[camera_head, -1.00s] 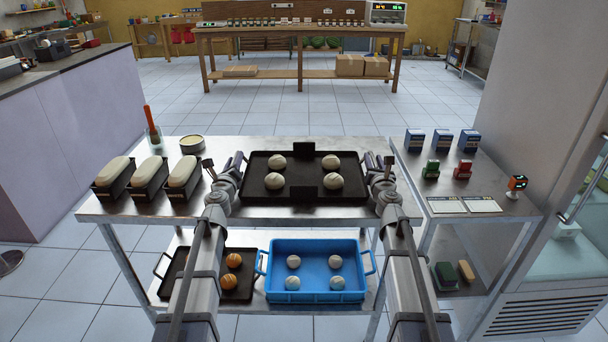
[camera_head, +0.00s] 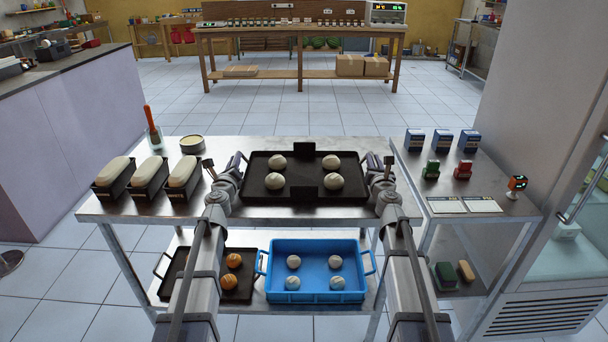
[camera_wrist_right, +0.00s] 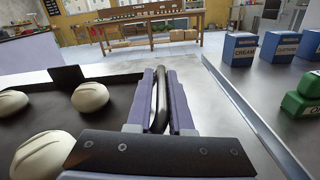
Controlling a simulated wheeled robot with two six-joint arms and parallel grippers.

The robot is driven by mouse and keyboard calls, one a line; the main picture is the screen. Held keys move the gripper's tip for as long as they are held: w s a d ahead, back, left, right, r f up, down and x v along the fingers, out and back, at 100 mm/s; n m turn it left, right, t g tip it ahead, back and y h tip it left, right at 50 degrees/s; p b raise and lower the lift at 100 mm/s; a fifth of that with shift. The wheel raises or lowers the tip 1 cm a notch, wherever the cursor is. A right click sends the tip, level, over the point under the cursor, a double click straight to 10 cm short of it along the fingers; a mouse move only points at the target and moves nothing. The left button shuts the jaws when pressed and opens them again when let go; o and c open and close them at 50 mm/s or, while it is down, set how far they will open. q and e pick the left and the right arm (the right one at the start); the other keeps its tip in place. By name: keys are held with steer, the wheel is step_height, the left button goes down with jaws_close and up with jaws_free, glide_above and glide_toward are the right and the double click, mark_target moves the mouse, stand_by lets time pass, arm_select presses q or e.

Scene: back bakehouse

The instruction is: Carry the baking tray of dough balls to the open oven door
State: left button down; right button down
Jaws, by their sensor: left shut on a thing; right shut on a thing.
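The black baking tray (camera_head: 304,196) with several pale scored dough balls (camera_head: 275,181) sits at the middle of the steel table, level as far as I can tell. My left gripper (camera_head: 236,163) is shut on the tray's left side. My right gripper (camera_head: 373,163) is shut on its right side; in the right wrist view the gripper (camera_wrist_right: 158,95) has its two fingers around the tray's dark handle bar. Dough balls (camera_wrist_right: 90,97) also show there, left of the fingers. No oven door is in view.
Several loaf tins (camera_head: 148,182) and a round tin (camera_head: 192,144) stand left on the steel table (camera_head: 240,146). Boxes (camera_head: 415,139) and small items stand on the side table at right. A blue crate (camera_head: 313,297) and another tray (camera_head: 205,288) lie on the shelf below.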

arm_select(q)
steer(key=shift+a+r, duration=0.15)
steer(key=shift+a, duration=0.05)
arm_select(e)
steer(key=shift+d+r, duration=0.1)
steer(key=shift+d, duration=0.25)
